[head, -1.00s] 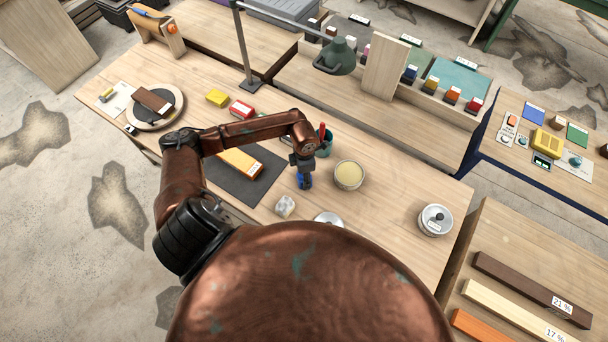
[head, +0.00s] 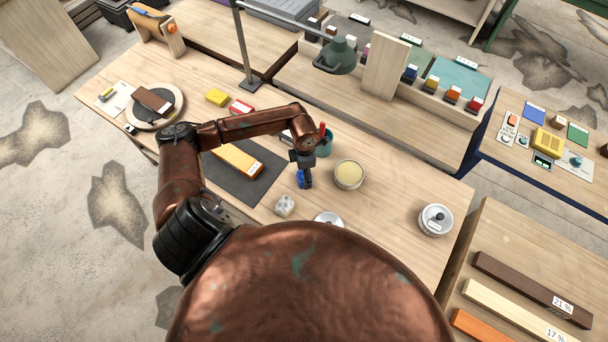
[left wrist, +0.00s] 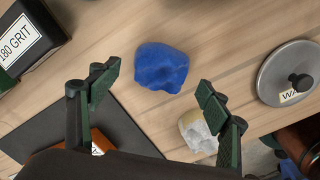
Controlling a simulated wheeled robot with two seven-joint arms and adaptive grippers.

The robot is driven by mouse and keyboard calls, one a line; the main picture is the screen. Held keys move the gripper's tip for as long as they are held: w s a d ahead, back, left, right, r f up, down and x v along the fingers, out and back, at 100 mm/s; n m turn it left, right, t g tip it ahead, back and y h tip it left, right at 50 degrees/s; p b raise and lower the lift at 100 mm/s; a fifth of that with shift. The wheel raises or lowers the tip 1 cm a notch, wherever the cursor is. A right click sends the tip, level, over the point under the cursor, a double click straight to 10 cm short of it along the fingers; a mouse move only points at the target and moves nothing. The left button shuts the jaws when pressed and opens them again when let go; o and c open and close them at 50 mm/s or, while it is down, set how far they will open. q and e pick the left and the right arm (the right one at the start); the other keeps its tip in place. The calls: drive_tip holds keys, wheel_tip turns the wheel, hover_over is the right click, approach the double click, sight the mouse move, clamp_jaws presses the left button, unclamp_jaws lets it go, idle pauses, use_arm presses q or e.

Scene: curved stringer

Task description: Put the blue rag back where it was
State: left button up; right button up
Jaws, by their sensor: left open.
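The blue rag (left wrist: 162,67) lies crumpled on the wooden bench top, in the left wrist view at upper middle. In the head view the blue rag (head: 302,178) shows just under my left gripper (head: 306,180), partly hidden by it. In the left wrist view my left gripper (left wrist: 160,97) is open, its two green fingers apart with nothing between them. The rag appears ahead of the fingertips, not held. My right gripper is not in view.
A pale crumpled rag (left wrist: 197,131) lies near the right finger. Close by are a grey lid (left wrist: 290,72), a 180 grit block (left wrist: 30,38), a dark mat (head: 245,187) with an orange bar (head: 237,160), and an open tin (head: 348,174).

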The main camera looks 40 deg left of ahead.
use_arm(q)
wheel_tip(320, 180, up, 10)
drive_tip(key=b, duration=0.1)
drive_tip(key=shift+f, duration=0.25)
drive_tip(key=shift+s+d, duration=0.1)
idle(1.1)
